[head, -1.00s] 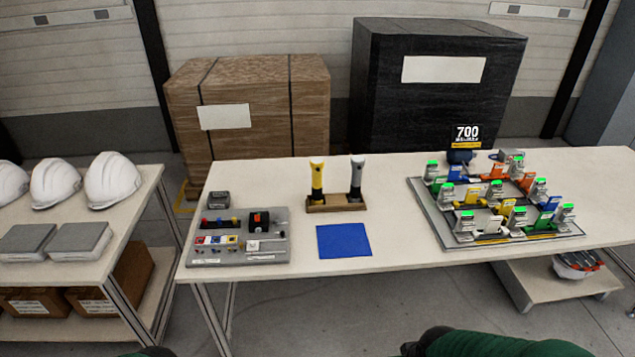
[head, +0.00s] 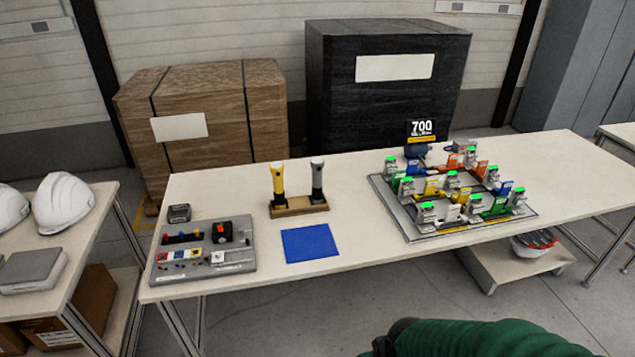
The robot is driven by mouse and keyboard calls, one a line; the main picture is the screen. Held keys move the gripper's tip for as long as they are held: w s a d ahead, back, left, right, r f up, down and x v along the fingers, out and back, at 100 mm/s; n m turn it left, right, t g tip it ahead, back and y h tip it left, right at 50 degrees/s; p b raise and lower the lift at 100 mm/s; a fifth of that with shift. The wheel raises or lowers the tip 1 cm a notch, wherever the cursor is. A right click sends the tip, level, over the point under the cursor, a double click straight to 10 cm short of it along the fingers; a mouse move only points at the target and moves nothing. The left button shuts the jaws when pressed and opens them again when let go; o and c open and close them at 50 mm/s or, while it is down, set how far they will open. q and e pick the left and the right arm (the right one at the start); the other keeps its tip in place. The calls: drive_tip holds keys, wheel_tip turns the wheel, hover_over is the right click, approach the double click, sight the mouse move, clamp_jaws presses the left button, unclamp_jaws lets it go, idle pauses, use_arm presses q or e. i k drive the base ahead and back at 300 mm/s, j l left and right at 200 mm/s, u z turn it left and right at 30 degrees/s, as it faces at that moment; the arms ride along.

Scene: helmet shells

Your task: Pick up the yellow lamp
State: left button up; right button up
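The yellow lamp (head: 278,182) is a yellow and black torch. It stands upright in the left half of a small wooden holder (head: 300,208) on the table, beside a grey and black torch (head: 317,181) in the same holder. My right arm, with a green sleeve, comes in at the bottom right. Its dark end (head: 382,343) is at the bottom edge, well in front of the table and apart from the lamp; its fingers cannot be made out. My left gripper is out of view.
A blue mat (head: 310,243) lies in front of the holder. A grey tool panel (head: 205,258) is on the left, and a board of coloured parts (head: 401,213) on the right. White helmets (head: 62,203) stand on a left shelf. Boxes stand behind the table (head: 353,255).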

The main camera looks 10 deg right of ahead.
sight(275, 167)
drive_tip(key=i+l+u, duration=0.15)
drive_tip(key=u, duration=0.2)
drive_tip(key=i+l+u, duration=0.15)
drive_tip(key=l+u, duration=0.2)
drive_tip(key=i+l+u, duration=0.1)
drive_tip(key=u, duration=0.25)
drive_tip(key=l, duration=0.1)
